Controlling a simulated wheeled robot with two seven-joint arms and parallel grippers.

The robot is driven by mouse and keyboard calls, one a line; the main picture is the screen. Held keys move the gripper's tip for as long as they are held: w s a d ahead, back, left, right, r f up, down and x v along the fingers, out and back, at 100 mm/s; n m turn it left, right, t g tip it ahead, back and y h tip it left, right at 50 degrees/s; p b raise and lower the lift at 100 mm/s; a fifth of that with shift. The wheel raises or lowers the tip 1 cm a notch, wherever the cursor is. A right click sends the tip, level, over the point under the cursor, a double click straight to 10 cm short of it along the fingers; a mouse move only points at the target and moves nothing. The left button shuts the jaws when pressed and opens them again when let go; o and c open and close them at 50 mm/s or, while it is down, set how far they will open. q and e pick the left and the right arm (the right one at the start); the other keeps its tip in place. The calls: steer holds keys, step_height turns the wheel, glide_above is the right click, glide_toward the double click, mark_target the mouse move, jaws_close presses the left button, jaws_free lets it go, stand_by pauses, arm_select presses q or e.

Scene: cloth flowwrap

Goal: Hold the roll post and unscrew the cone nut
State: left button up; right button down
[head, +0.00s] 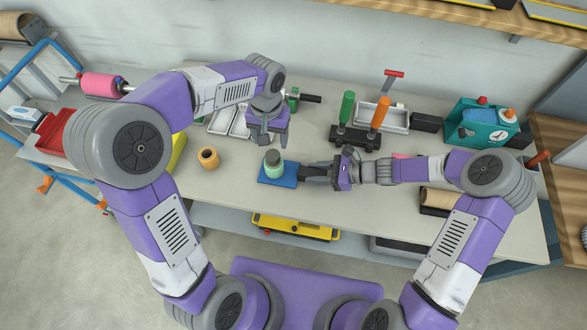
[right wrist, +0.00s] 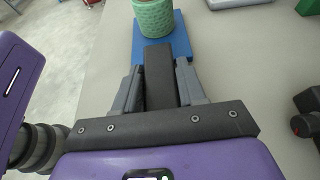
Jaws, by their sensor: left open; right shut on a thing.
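The roll post stands upright on a blue base (head: 264,178), with a light green roll (head: 273,171) around it. A dark cap, seemingly the cone nut (head: 272,156), sits on top. My right gripper (head: 312,172) is shut on a black handle-like bar on the right side of the base. In the right wrist view this black bar (right wrist: 160,75) lies between the fingers and reaches the blue base (right wrist: 182,40); the green roll (right wrist: 155,17) is cut off by the top edge, so the nut is not visible there. My left gripper (head: 263,138) is open and empty, above and behind the nut, apart from it.
An orange-tan ring (head: 208,158) stands left of the post. Behind are metal trays (head: 225,120) and a black rack (head: 355,137) with a green and an orange handle. A teal box (head: 485,130) is at the right. The table just left of the base is clear.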

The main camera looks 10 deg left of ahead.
mark_target(273, 155)
arm_select(q)
steer(key=m, duration=2.6)
steer(key=shift+f+m, duration=0.3)
steer(key=shift+m, duration=0.2)
step_height(273, 155, down, 8)
steer(key=shift+r, duration=0.25)
steer(key=shift+c, duration=0.5)
